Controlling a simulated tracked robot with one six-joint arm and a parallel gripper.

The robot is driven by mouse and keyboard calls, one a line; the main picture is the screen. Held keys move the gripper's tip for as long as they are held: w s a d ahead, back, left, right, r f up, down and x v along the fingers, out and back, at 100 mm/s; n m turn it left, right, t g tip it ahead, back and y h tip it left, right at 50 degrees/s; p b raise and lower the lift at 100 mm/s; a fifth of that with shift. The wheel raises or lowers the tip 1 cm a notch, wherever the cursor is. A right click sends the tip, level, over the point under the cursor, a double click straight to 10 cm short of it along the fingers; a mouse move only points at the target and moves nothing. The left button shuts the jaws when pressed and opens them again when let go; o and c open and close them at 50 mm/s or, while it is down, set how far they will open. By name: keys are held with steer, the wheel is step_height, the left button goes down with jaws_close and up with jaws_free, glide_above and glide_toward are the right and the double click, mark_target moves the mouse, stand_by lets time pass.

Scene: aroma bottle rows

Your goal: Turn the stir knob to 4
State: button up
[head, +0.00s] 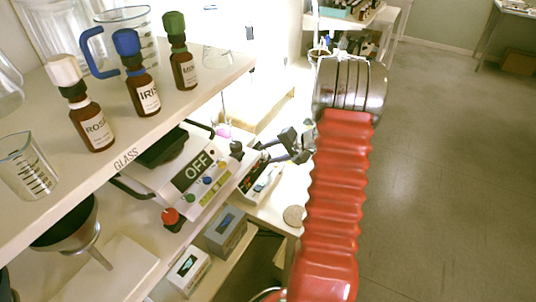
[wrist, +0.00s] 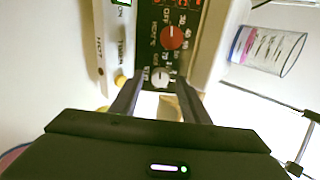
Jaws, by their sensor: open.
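In the wrist view a dark control panel (wrist: 158,35) carries a red knob (wrist: 171,37) and, below it, a white knob (wrist: 160,77). Lettering that looks like "STIR" stands beside the white knob. The number the white knob points to is too small to read. My gripper (wrist: 159,92) is open, with one dark finger on each side of the white knob in the picture. I cannot tell whether the fingers touch it. In the head view my gripper (head: 270,152) is above the small device with a red display (head: 256,178); its knobs are hard to make out there.
A larger device marked OFF (head: 194,171) stands left of the gripper. The shelf above holds bottles labelled ROSE (head: 95,127), IRIS (head: 146,97) and a green-capped one (head: 184,70), plus glassware. A beaker (wrist: 262,48) is right of the panel. Open floor lies at right.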

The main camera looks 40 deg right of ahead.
steer(key=shift+x, duration=0.8)
steer(key=shift+c, duration=0.3)
steer(key=c, duration=1)
